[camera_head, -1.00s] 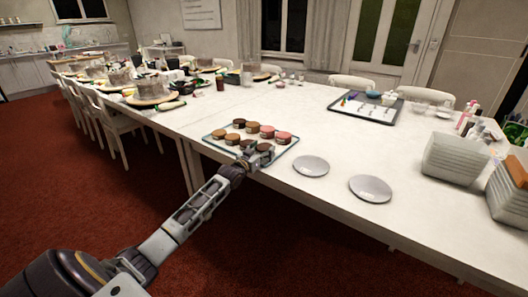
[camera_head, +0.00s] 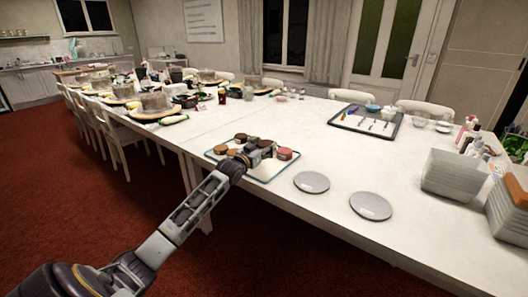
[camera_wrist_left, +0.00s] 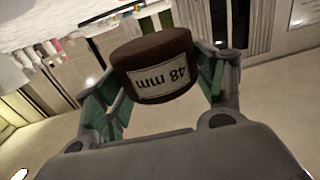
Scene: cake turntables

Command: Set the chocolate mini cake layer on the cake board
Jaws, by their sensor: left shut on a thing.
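My left gripper (camera_head: 266,148) is above the glass tray in the head view. In the left wrist view the gripper (camera_wrist_left: 155,88) is shut on a dark brown chocolate mini cake layer (camera_wrist_left: 155,62), a short round piece with a white label reading "48 mm" upside down. The gripper hides most of it in the head view. Two round grey discs that look like cake boards, a nearer one (camera_head: 371,206) and one closer to the tray (camera_head: 312,182), lie bare to the right of the tray. My right gripper is not in view.
The glass tray (camera_head: 262,176) holds several other brown and pink layers, partly hidden by my arm. A dark tray (camera_head: 366,122) with small tools is at the back right. Grey ribbed containers (camera_head: 455,174) stand at the right. The white table around the discs is clear.

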